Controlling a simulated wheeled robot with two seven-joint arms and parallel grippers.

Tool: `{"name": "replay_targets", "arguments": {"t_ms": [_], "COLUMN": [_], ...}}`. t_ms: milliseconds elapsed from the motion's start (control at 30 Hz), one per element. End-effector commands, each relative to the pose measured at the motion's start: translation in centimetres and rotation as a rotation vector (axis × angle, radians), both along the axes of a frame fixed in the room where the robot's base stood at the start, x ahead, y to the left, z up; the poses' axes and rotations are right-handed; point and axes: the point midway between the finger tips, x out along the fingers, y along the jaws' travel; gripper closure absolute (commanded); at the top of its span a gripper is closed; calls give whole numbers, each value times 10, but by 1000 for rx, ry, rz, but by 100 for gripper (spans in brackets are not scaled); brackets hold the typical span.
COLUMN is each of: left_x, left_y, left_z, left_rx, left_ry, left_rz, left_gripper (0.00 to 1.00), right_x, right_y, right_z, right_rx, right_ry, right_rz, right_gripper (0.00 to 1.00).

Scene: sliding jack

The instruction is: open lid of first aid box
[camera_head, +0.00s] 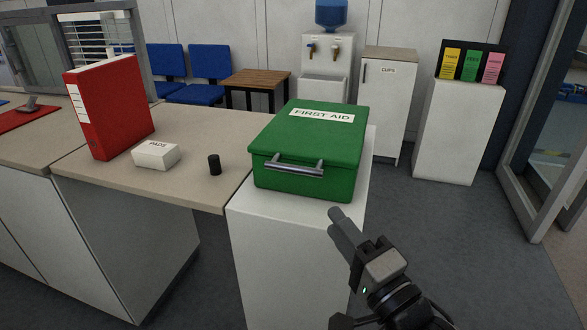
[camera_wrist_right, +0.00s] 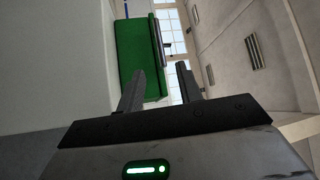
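The green first aid box (camera_head: 309,151) stands on a white pedestal, its lid (camera_head: 315,128) down and a white "FIRST AID" label on top. A metal bar handle (camera_head: 294,168) runs along its front. My right gripper (camera_head: 339,219) is in front of the pedestal, below and to the right of the handle, apart from the box. In the right wrist view the gripper (camera_wrist_right: 160,82) shows two fingers spread with nothing between them, and the green box (camera_wrist_right: 138,50) lies beyond the left finger. My left gripper is not in view.
The white pedestal (camera_head: 290,230) is beside a counter holding a red binder (camera_head: 109,107), a white "PADS" box (camera_head: 156,154) and a small black cylinder (camera_head: 214,165). A water dispenser (camera_head: 327,65) and "CUPS" cabinet (camera_head: 387,100) stand behind. The floor on the right is clear.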

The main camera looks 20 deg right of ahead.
Motion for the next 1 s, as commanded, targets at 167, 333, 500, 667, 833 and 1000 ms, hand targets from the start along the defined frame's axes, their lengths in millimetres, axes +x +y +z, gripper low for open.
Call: {"name": "replay_targets", "arguments": {"t_ms": [167,333,500,667,833,1000], "left_x": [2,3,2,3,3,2], "left_y": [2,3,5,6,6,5], "left_z": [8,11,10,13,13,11], "left_rx": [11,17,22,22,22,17], "left_ry": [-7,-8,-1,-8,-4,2], "left_rz": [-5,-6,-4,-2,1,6], "left_gripper": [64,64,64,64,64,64], "right_x": [29,65,100,127,143,147], "right_y": [6,14,22,27,31,32], "right_z": [8,15,22,25,27,27], "right_rx": [2,-1,-1,-2,-2,-2], "right_ry": [-3,-1,0,2,4,4], "right_rz": [0,-1,-1,-1,-1,0], "right_gripper": [64,64,64,64,64,64]}}
